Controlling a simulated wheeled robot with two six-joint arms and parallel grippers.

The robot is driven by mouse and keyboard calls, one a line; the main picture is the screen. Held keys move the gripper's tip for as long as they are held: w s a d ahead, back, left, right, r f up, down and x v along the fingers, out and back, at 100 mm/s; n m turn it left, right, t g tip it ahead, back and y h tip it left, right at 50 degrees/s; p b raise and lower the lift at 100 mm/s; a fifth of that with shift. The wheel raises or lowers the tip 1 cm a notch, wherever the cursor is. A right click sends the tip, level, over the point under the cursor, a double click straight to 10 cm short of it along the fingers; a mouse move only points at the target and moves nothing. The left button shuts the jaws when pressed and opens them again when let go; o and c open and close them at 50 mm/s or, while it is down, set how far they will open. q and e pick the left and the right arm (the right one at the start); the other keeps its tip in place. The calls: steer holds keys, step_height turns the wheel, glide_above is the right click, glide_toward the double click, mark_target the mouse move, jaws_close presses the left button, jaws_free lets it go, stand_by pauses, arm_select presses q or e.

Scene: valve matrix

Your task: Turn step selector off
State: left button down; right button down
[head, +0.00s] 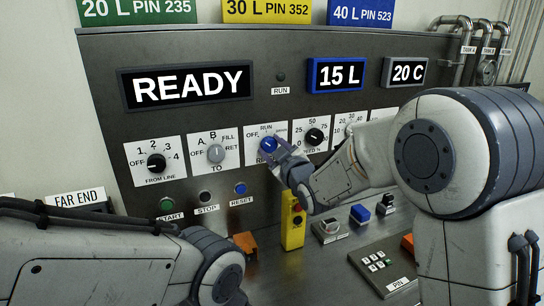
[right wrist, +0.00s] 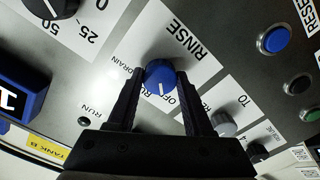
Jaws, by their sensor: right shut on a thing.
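The step selector is a blue knob (head: 268,145) on a white plate with OFF, RUN, DRAIN and RINSE around it. It also shows in the right wrist view (right wrist: 160,74), where its white pointer line faces the OFF and RUN lettering; I cannot tell exactly which mark it meets. My right gripper (head: 279,150) is at the knob from the lower right. In the right wrist view its two dark fingers (right wrist: 159,86) stand on both sides of the knob, shut on it. My left arm shows at the lower left, but its gripper is out of view.
The TO knob (head: 216,153) and FROM LINE knob (head: 156,162) sit to the left, and a black percent knob (head: 314,136) to the right. START (head: 167,205), STOP (head: 206,197) and RESET (head: 240,189) buttons lie below. A yellow pendant (head: 293,228) hangs below my right gripper. The display (head: 188,84) reads READY.

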steer(key=shift+n, duration=0.3)
steer(key=shift+c, duration=1.5)
jaws_free()
steer(key=b+v, duration=0.3)
steer(key=v, duration=0.7)
steer(key=shift+s, duration=0.2)
